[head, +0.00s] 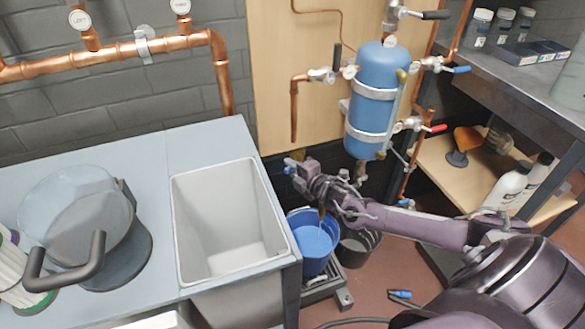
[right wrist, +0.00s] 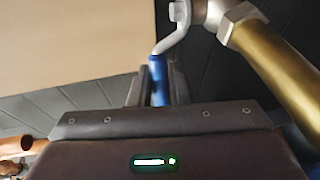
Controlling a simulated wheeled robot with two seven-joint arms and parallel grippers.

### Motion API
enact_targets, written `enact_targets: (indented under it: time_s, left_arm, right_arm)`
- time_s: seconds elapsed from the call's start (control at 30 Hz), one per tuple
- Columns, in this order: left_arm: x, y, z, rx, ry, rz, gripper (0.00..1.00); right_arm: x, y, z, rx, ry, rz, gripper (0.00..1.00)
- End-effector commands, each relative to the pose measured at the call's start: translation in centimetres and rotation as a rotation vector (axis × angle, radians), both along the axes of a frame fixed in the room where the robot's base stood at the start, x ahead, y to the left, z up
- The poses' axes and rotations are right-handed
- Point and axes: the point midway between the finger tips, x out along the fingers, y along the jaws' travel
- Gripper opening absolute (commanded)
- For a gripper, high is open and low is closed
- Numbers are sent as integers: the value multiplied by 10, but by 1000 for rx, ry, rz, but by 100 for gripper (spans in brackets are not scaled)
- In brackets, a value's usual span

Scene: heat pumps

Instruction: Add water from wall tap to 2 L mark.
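A blue bucket (head: 314,247) stands on a low dark stand right of the grey sink. Its inside looks bright blue; I cannot make out water or a 2 L mark. My right gripper (head: 298,172) is above the bucket at the wall tap, whose blue handle (head: 289,165) shows beside the fingers. In the right wrist view the blue handle (right wrist: 158,80) sits between the two fingers, which look shut on it. A grey metal lever joins it to the tap, and a brass pipe (right wrist: 275,65) runs to the right. My left gripper is out of view.
A dark bucket (head: 356,248) stands right of the blue one. A deep grey sink (head: 225,268) is set in the bench at left, beside a lidded pot (head: 78,215). A blue tank (head: 373,95) with valves hangs on the wooden panel. Shelves (head: 520,75) stand at right.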

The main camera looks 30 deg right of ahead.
Motion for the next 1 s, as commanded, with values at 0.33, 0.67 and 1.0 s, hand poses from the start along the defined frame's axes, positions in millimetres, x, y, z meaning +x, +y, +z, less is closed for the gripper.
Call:
enact_targets:
  time_s: [0.33, 0.67, 1.0]
  left_arm:
    - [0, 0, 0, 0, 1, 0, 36]
    - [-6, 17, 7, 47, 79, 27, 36]
    - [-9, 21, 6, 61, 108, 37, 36]
  right_arm:
    - [0, 0, 0, 0, 0, 0, 0]
    - [12, 2, 2, 7, 0, -186, 0]
    - [20, -1, 0, 0, 1, -332, 0]
